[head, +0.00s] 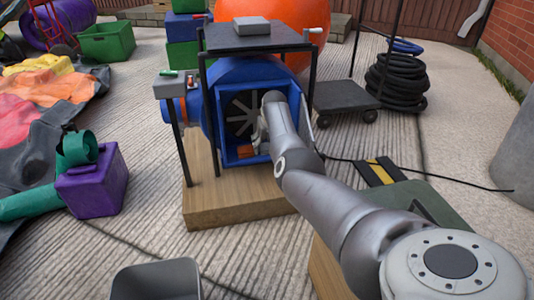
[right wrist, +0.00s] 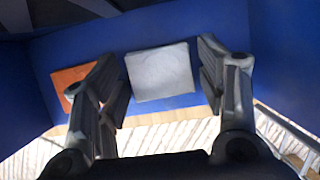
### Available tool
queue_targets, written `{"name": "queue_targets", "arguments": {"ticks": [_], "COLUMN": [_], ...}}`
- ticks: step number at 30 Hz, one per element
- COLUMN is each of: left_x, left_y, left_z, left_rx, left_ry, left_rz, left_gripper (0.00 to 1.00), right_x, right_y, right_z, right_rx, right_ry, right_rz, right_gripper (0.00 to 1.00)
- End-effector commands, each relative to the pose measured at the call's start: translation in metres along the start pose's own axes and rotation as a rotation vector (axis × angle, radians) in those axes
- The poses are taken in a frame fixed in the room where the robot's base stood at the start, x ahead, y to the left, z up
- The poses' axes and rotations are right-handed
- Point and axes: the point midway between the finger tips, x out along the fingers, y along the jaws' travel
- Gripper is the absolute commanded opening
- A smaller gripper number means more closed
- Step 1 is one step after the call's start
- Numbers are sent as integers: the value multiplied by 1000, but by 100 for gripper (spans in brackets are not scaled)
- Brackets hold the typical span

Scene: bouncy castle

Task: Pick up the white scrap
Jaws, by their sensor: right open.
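The white scrap (right wrist: 160,72) is a pale, roughly square flat piece. In the right wrist view it lies on the blue inner surface of the fan housing, between my open fingers and ahead of them. My right gripper (right wrist: 163,88) is open and empty, one finger on each side of the scrap in the picture; I cannot tell whether it touches it. In the head view my right arm reaches into the blue fan housing (head: 222,150), and the arm mostly hides the gripper (head: 262,140). The scrap does not show clearly there. My left gripper is out of view.
An orange piece (right wrist: 75,82) lies left of the scrap, partly behind the left finger. Blue walls close in on both sides. Black frame posts (head: 311,95) and a small grey table (head: 255,38) stand around the housing. A purple block (head: 92,185) sits on the left.

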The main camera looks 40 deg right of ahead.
Motion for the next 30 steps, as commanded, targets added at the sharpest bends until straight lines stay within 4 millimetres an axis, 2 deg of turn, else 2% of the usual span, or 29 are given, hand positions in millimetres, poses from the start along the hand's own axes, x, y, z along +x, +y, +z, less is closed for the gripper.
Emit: {"name": "queue_targets", "arguments": {"ticks": [7,12,13,23,30], "left_x": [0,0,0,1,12], "left_y": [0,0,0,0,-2], "left_z": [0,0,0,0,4], "left_rx": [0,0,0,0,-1], "left_ry": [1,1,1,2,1], "left_rz": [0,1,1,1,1], "left_gripper": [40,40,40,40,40], "right_x": [0,0,0,-1,-12], "right_y": [0,0,0,0,0], "right_z": [0,0,0,0,5], "right_rx": [0,-1,0,-1,0], "right_ry": [0,1,1,1,0], "right_rz": [0,0,0,0,0], "right_gripper": [64,42,41,40,40]}}
